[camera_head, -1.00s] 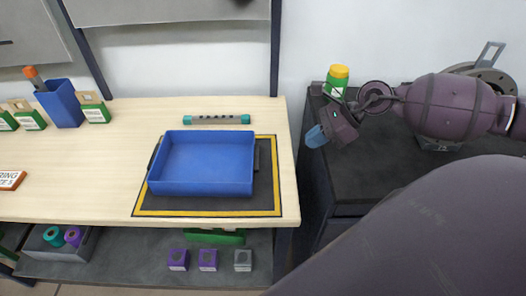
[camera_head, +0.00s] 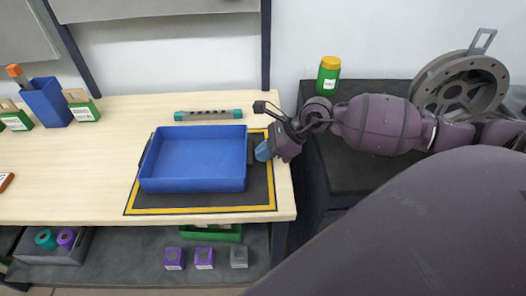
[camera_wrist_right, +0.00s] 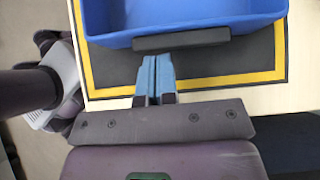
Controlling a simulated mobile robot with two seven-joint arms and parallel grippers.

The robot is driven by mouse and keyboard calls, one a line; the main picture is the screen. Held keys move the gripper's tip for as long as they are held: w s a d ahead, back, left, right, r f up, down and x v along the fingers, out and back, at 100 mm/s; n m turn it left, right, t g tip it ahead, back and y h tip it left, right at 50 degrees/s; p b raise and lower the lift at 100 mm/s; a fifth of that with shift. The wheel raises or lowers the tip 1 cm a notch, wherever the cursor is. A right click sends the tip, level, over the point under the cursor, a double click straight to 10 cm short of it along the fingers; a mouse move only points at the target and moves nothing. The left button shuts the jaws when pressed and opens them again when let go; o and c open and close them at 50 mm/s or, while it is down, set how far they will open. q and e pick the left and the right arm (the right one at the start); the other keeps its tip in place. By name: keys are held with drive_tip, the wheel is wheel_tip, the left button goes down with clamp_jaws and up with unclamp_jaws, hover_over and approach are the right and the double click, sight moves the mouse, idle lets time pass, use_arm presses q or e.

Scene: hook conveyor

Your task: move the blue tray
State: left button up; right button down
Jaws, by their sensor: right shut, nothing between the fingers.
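The blue tray (camera_head: 194,163) is empty and sits on a black mat with a yellow border (camera_head: 200,210) on the wooden table. It also shows at the top of the right wrist view (camera_wrist_right: 190,28), with a dark handle (camera_wrist_right: 181,40) on its near side. My right gripper (camera_head: 263,151) is just right of the tray, over the mat's right edge. In the wrist view its blue fingers (camera_wrist_right: 155,74) are together and empty, with their tips close to the handle. I cannot tell whether they touch it. My left gripper is not in view.
A grey bar with teal ends (camera_head: 208,115) lies behind the tray. A blue bin (camera_head: 47,103) and green-and-wood blocks stand at the left. On the dark cabinet at right are a green jar with a yellow lid (camera_head: 328,77) and a grey reel (camera_head: 460,88). A shelf below holds small boxes.

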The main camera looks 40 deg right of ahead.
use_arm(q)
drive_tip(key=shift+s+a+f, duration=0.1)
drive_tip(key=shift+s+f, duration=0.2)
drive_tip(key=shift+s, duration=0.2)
use_arm(e)
drive_tip(key=shift+w+a, duration=0.1)
drive_tip(key=shift+a, duration=0.05)
drive_tip(key=shift+w+a, duration=0.1)
drive_tip(key=shift+a, duration=0.05)
hover_over(228, 169)
drive_tip(key=w+a, duration=0.4)
drive_tip(key=a, duration=0.3)
drive_tip(key=w+a+b, duration=0.1)
drive_tip(key=w+a, duration=0.4)
drive_tip(key=a, duration=0.2)
drive_tip(key=w+a+b, duration=0.1)
drive_tip(key=w+a, duration=0.4)
drive_tip(key=a, duration=0.2)
drive_tip(key=shift+a+f, duration=0.1)
drive_tip(key=shift+a, duration=0.15)
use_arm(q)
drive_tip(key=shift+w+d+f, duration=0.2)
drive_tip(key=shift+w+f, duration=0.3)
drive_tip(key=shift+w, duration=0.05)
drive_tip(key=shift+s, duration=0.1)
use_arm(e)
drive_tip(key=shift+d, duration=0.15)
